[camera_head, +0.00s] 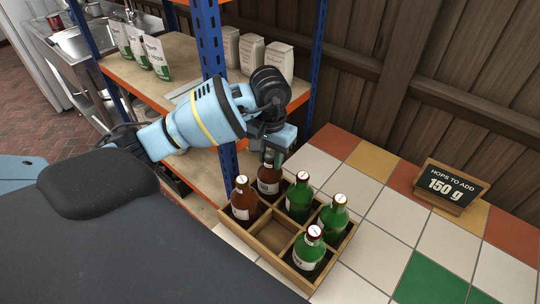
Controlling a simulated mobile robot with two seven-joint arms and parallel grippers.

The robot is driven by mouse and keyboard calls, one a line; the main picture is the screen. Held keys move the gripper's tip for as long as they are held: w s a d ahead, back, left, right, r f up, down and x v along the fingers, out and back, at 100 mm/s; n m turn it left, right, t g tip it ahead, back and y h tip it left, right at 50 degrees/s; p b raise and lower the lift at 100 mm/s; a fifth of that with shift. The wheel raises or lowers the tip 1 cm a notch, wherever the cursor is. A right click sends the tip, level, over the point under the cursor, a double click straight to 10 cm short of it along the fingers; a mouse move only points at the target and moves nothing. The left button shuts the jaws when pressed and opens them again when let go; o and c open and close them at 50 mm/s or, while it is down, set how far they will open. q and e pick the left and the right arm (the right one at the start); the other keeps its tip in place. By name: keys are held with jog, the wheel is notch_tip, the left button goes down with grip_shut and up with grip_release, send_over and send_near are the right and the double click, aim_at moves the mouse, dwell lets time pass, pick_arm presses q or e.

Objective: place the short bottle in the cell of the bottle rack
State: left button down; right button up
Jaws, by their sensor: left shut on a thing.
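The bottle rack (337,247) is a wooden crate with cells, standing on the tiled counter. My left gripper (270,157) points down over its back left corner and is shut on a brown bottle (268,181) with a pale label. That bottle is upright at the back left cell; its lower part is hidden, so I cannot tell if it rests on the cell floor. Another brown bottle (243,201) stands in the front left cell. Green bottles stand in the other cells: one (298,200), a second (332,218) and a third (309,252). The front middle cell (274,236) is empty. My right gripper is out of view.
A shelf unit with a blue post (211,45) stands close behind my left arm. Its shelf holds white bags (278,61) and pouches (157,57). A sign reading 150 g (450,187) stands at right. The tiled counter (379,256) right of the rack is clear.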

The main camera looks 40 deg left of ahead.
pick_arm(q)
jog(key=shift+f, duration=0.15)
jog(key=c, duration=1.1)
grip_release()
jog(key=shift+o, duration=0.2)
notch_tip(320, 180, up, 12)
jog(key=shift+r+p, duration=0.2)
jog(key=shift+p, duration=0.1)
